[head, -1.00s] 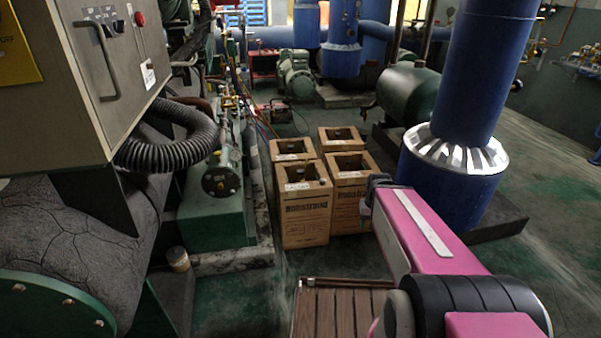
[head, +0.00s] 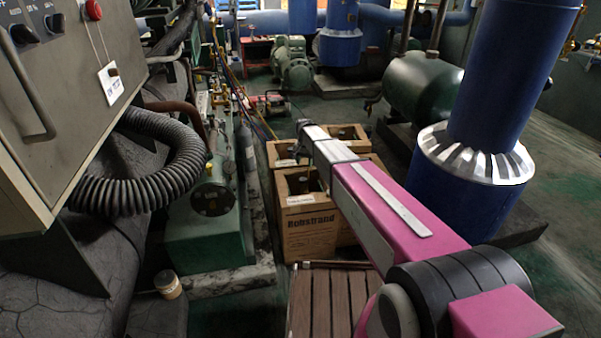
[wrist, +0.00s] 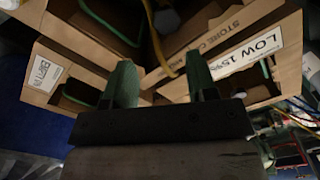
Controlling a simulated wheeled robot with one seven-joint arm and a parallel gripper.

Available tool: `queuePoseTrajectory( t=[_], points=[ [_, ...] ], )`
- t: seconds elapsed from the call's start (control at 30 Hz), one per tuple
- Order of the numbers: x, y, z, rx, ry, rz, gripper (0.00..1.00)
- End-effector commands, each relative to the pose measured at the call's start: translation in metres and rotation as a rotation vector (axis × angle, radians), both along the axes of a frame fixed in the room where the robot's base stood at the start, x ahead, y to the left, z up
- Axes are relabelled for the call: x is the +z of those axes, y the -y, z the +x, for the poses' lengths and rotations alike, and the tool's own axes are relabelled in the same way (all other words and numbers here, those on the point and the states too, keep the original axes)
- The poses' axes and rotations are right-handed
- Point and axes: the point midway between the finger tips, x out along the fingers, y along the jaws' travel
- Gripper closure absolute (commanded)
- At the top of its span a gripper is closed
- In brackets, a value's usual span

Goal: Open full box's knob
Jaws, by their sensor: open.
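Several open-topped cardboard boxes stand close together on the floor. In the head view the front left box (head: 309,229) shows clearly, and my arm partly covers the others. In the wrist view one box carries a label reading "LOW 15%" (wrist: 250,53). Another box has a white label (wrist: 44,73) at the left that I cannot read surely. No label reading full is legible. My gripper (wrist: 158,60) is open, its two green fingers apart over the boxes, with nothing clearly held between them. A yellow hose (wrist: 158,48) shows beyond the fingers. I cannot make out a knob.
A slatted wooden surface (head: 325,303) lies in front of the boxes. Green machinery (head: 205,225) and a black corrugated hose (head: 150,192) are on the left. A blue column (head: 490,110) stands on the right, with some bare floor (head: 540,265) beside it.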

Motion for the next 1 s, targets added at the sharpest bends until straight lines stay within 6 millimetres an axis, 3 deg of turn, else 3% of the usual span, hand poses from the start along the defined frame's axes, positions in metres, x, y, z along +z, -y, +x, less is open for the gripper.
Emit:
queuePoseTrajectory(
  t=[0.27, 0.7, 1.0],
  points=[
    [-0.020, -0.006, 0.005, -0.008, -0.001, -0.001, 0.48],
    [-0.092, -0.006, 0.005, -0.007, 0.000, -0.001, 0.48],
    [-0.108, -0.006, 0.005, -0.007, 0.001, 0.000, 0.48]
  ],
)
